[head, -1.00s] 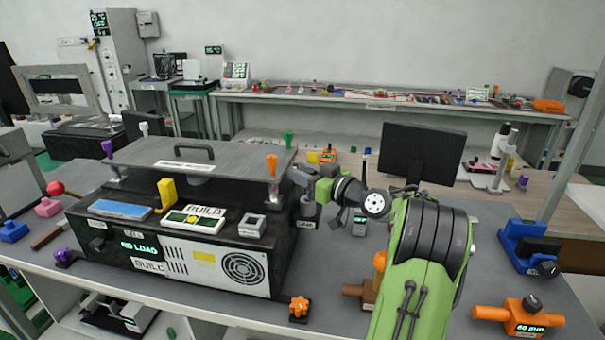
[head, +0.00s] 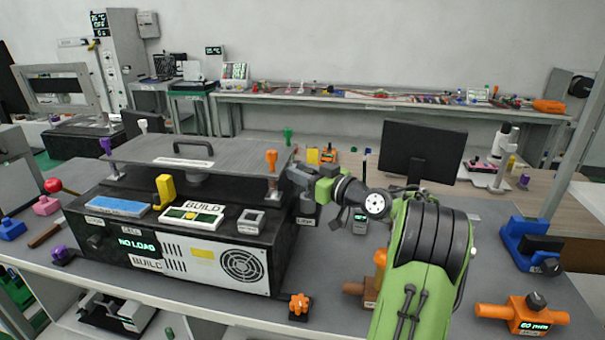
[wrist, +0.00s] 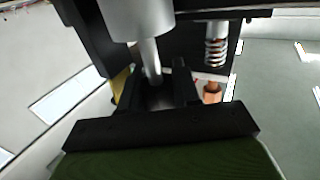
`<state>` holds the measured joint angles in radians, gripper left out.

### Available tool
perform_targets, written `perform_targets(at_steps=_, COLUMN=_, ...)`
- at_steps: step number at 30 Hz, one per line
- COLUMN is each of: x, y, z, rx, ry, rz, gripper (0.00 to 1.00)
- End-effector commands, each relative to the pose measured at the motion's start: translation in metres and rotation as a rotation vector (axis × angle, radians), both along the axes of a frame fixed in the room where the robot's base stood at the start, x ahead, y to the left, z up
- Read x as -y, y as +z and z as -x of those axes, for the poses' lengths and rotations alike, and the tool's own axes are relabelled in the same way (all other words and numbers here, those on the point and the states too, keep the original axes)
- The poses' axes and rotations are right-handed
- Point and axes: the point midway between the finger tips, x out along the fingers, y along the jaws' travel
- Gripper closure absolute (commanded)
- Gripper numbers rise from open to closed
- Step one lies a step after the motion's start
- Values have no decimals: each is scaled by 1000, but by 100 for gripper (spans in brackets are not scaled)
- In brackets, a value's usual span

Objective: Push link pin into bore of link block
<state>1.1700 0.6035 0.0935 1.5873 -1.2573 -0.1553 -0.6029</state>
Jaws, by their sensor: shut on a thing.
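My gripper (head: 300,178) is at the right end of the black machine, close to the orange-topped post. In the wrist view its dark fingers (wrist: 158,92) are shut on a thin grey rod, apparently the link pin (wrist: 151,62). The rod lines up with a wider light-grey cylinder (wrist: 140,18). I cannot tell whether it enters it. In the head view a grey body with a LINK label, apparently the link block (head: 307,207), is just below my gripper. The bore is not visible, and my gripper hides the pin in the head view.
The black machine (head: 244,266) with a NO LOAD display and grey lid (head: 150,150) fills the left. The orange-topped post (head: 271,160) is very near my gripper. An orange knob (head: 299,304) and orange fixture (head: 522,316) are at the front. Bench between them is partly clear.

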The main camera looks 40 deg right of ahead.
Motion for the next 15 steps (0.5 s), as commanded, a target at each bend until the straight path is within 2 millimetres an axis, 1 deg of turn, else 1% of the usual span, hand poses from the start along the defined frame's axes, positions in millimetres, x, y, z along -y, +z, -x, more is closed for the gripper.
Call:
perform_targets(at_steps=11, x=0, y=-10, z=0, rx=0, ry=0, rz=0, gripper=98)
perform_targets(at_steps=12, x=0, y=-9, z=0, rx=0, ry=0, rz=0, gripper=62)
perform_targets(at_steps=15, x=0, y=-9, z=0, rx=-2, ry=-1, rz=-1, gripper=47)
